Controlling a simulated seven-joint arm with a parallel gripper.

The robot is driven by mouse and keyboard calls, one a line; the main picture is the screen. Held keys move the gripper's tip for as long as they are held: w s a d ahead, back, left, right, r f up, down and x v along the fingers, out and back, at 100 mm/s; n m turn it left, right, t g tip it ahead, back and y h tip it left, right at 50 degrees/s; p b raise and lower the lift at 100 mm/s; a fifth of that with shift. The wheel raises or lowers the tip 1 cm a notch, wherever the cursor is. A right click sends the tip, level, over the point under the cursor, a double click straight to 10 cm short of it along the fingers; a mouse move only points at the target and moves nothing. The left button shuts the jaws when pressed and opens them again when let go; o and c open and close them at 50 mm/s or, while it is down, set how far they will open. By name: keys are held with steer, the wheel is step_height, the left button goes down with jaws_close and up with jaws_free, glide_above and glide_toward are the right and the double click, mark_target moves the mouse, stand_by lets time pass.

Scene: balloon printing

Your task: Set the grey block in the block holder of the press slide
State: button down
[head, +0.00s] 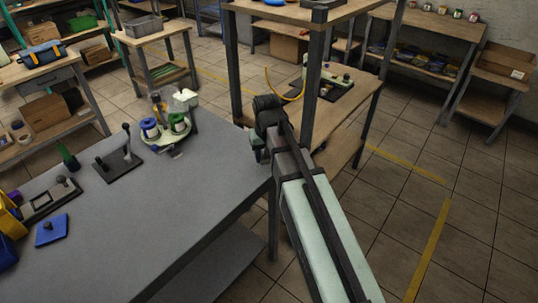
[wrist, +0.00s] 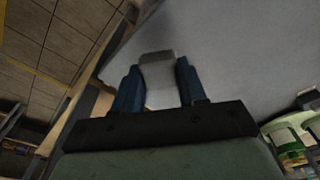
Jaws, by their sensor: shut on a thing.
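In the wrist view my gripper (wrist: 157,82) has its two blue fingers closed on the grey block (wrist: 158,60), which sticks out past the fingertips. In the head view my gripper (head: 258,152) is at the right edge of the grey table, mostly hidden behind my arm, and I cannot make out the block there. A grey slide-like fixture with dark parts (head: 48,197) lies at the table's left end. It may be the press slide, but its block holder is too small to tell. The block is apart from it.
A dark lever stand (head: 119,163) and a round carousel with blue and green pots (head: 166,140) stand on the grey table (head: 190,205). A blue pad (head: 52,229) lies at front left. A wooden shelf unit (head: 325,140) stands close behind my arm. The table's middle is clear.

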steer(key=a+n, duration=0.1)
steer(key=a, duration=0.4)
steer(key=a+n, duration=0.1)
steer(key=a, duration=0.5)
steer(key=a+n, duration=0.1)
steer(key=a, duration=0.4)
steer(key=shift+w+a+r, duration=0.15)
steer(key=shift+r, duration=0.25)
steer(key=a+n, duration=0.1)
steer(key=a, duration=0.5)
steer(key=s+a+n, duration=0.1)
steer(key=a, duration=0.5)
steer(key=s+a+r+n, duration=0.1)
steer(key=a, duration=0.5)
steer(key=shift+s+a+y, duration=0.1)
steer(key=shift+s+y, duration=0.15)
steer(key=shift+y, duration=0.15)
steer(key=s+a+r+n+g, duration=0.1)
steer(key=s+a+n, duration=0.25)
steer(key=a, duration=0.95)
steer(key=s+a+r+n, duration=0.1)
steer(key=s+a+n, duration=0.25)
steer(key=a, duration=0.95)
steer(key=r+n+g, duration=0.1)
steer(key=r+n, duration=0.1)
steer(key=n, duration=1)
glide_above(42, 201)
steer(key=shift+f, duration=0.15)
steer(key=shift+f, duration=0.15)
steer(key=shift+f, duration=2.3)
